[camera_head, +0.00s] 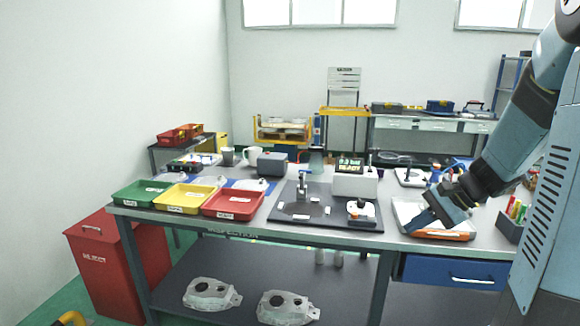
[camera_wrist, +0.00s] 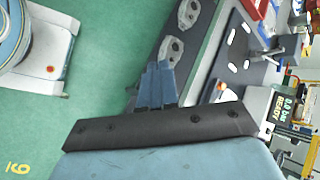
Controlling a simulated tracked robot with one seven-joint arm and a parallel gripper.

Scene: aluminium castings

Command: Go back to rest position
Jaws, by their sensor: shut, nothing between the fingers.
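My gripper (camera_head: 422,222) is at the right of the head view, above the workbench (camera_head: 300,232) and in front of a pale tray with an orange edge. In the wrist view its two blue fingers (camera_wrist: 156,84) lie together, with nothing between them. My arm comes down from the upper right in the head view. I cannot tell whether the fingertips touch the tray.
Green (camera_head: 140,194), yellow (camera_head: 185,198) and red (camera_head: 233,204) trays stand at the bench's left. A dark mat with a gauge stand (camera_head: 303,190) and display box (camera_head: 355,182) is mid-bench. Castings (camera_head: 210,293) lie on the lower shelf. A red bin (camera_head: 100,262) stands left.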

